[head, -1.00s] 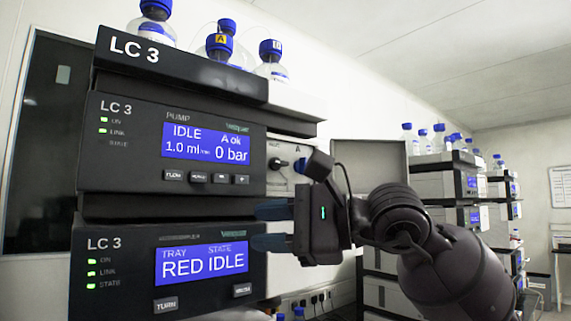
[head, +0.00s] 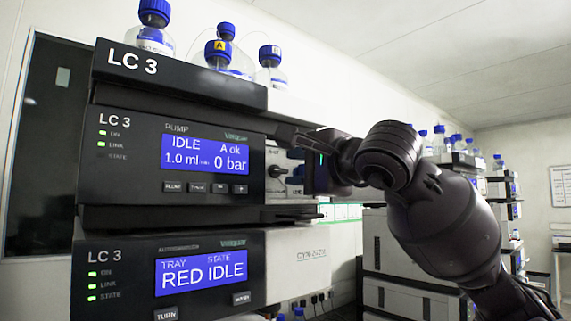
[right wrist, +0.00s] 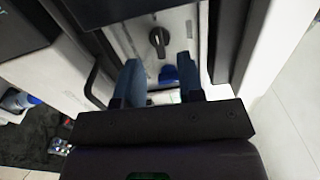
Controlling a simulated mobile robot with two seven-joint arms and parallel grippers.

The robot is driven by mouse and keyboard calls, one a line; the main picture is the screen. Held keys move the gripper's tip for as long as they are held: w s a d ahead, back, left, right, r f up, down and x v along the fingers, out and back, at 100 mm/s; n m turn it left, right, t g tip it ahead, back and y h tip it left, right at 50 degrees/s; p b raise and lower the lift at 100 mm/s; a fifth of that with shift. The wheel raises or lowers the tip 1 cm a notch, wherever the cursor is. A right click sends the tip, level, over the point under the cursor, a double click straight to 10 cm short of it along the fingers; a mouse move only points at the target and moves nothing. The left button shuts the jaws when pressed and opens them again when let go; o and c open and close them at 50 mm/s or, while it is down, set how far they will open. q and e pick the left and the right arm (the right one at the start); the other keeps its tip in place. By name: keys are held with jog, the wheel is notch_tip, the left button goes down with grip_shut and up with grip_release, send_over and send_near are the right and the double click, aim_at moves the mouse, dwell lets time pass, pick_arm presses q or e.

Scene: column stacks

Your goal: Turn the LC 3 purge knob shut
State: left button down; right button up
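The LC 3 pump (head: 140,190) stands at left in the head view, its screen reading IDLE and 0 bar. A dark knob (head: 277,170) sits on the pale panel just right of that screen; its label is too small to read. My right gripper (head: 300,176) is just right of the knob, its fingers largely hidden. The right wrist view shows the knob (right wrist: 158,40) ahead of the gripper (right wrist: 159,68), apart from the fingers. Those two blue fingers are spread with a gap between them. My left gripper is not in view.
Blue-capped bottles (head: 217,55) stand on top of the LC 3 stack. The lower LC 3 module (head: 130,265) reads RED IDLE. In the right wrist view a dark upright (right wrist: 228,45) stands right of the knob panel. More instrument stacks (head: 460,185) stand at right.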

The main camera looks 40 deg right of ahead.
aim_at(281, 171)
jog(key=shift+w+a+p, duration=0.15)
jog(key=shift+w+p, duration=0.2)
jog(key=shift+w, duration=1.55)
grip_shut()
